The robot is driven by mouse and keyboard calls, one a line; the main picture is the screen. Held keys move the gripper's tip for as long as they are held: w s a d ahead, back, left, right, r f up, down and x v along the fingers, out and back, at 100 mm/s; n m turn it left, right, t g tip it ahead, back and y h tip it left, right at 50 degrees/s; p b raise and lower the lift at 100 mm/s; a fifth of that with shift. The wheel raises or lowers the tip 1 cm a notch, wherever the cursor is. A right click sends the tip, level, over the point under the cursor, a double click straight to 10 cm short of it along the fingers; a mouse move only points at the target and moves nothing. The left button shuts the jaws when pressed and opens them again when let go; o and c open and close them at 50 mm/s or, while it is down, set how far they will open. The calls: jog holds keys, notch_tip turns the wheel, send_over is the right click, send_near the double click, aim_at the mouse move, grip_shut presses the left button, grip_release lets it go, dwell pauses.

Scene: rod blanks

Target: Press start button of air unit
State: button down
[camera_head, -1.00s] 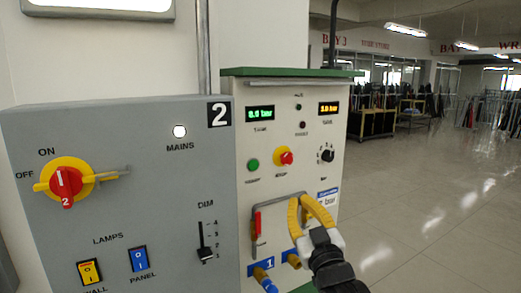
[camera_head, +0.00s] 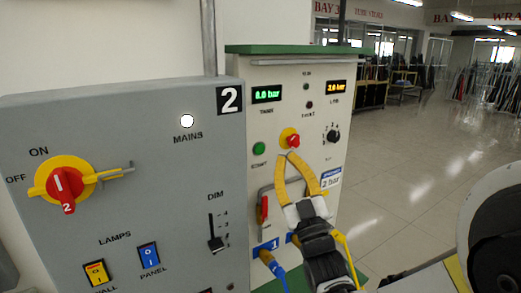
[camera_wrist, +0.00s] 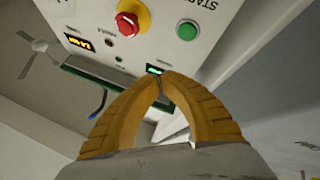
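The air unit (camera_head: 262,185) is a cream panel with a green top. Its round green start button (camera_head: 259,148) is at the left, below the green display that reads about 0.0 bar. The start button also shows in the wrist view (camera_wrist: 187,30), where the panel appears upside down. My gripper (camera_head: 286,157) has yellow fingers, and their tips meet with nothing between them. In the head view the tips are right of and slightly below the start button, just under the red stop knob. In the wrist view the fingertips (camera_wrist: 162,76) appear apart from the button.
The red knob on a yellow base (camera_head: 290,138) is close to my fingertips. A red-handled lever (camera_head: 265,208) and a blue hose (camera_head: 276,268) are lower on the unit. The grey mains panel (camera_head: 130,170) stands to the left. Open floor (camera_head: 415,170) lies to the right.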

aim_at(263, 138)
jog(key=w+a, duration=0.1)
jog(key=w, duration=0.1)
jog(key=w+a, duration=0.1)
jog(key=w, duration=0.1)
jog(key=w+a, duration=0.2)
jog(key=shift+w+a, duration=0.1)
jog(key=shift+w, duration=0.1)
dwell(1.4)
jog(key=shift+w+a, duration=0.25)
jog(key=shift+w+a, duration=0.2)
jog(key=shift+w, duration=0.1)
dwell(0.7)
jog(key=shift+s+d+b, duration=0.3)
jog(key=shift+s+d, duration=0.15)
jog(key=shift+s, duration=0.2)
dwell(0.3)
jog(key=s+d, duration=0.2)
jog(key=s, duration=0.2)
jog(key=shift+s+d, duration=0.1)
jog(key=shift+d, duration=0.3)
